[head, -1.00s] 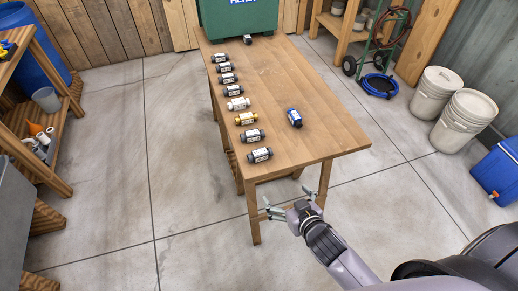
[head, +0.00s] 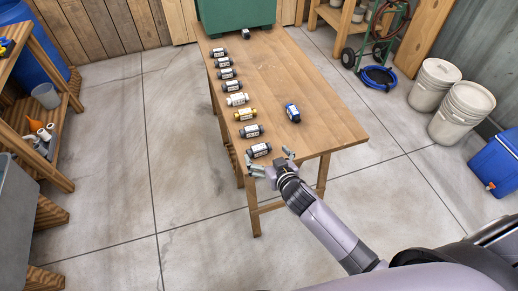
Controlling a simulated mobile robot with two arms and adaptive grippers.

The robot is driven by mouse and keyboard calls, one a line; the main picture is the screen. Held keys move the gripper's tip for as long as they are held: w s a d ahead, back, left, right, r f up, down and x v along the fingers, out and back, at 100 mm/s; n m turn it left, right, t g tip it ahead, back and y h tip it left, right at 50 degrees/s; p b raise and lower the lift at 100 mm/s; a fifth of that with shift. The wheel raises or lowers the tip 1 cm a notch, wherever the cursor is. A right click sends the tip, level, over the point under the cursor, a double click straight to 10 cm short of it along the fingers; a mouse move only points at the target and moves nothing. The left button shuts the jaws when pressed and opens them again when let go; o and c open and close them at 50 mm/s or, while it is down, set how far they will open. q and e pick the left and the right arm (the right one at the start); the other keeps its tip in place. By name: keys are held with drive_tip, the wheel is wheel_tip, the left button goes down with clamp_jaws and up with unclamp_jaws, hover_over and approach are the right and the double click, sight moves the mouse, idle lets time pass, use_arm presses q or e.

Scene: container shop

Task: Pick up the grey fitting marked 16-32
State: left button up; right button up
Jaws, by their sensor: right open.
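A row of small fittings with white labels lies along the left side of the wooden table (head: 310,95). Dark grey fittings lie at the near end (head: 259,150), just behind it (head: 251,131), and farther back (head: 232,86). The label print is too small to tell which one is marked 16-32. My right gripper (head: 270,158) is open and empty at the table's near edge, its fingers spread just in front of the nearest grey fitting. I cannot tell whether it touches the fitting. My left gripper is not in view.
A gold fitting (head: 245,114) and a white one (head: 237,99) lie in the row. A blue fitting (head: 293,113) lies apart mid-table. A green box (head: 237,15) stands at the far end. White buckets (head: 435,84) stand on the floor at right. The table's right side is mostly clear.

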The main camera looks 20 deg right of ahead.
sight(261, 151)
drive_tip(key=shift+f+p+x, duration=0.2)
drive_tip(key=shift+p+x, duration=0.1)
drive_tip(key=shift+x, duration=2.4)
drive_tip(key=shift+s+a, duration=0.15)
drive_tip(key=shift+a, duration=0.05)
drive_tip(key=c, duration=1.2)
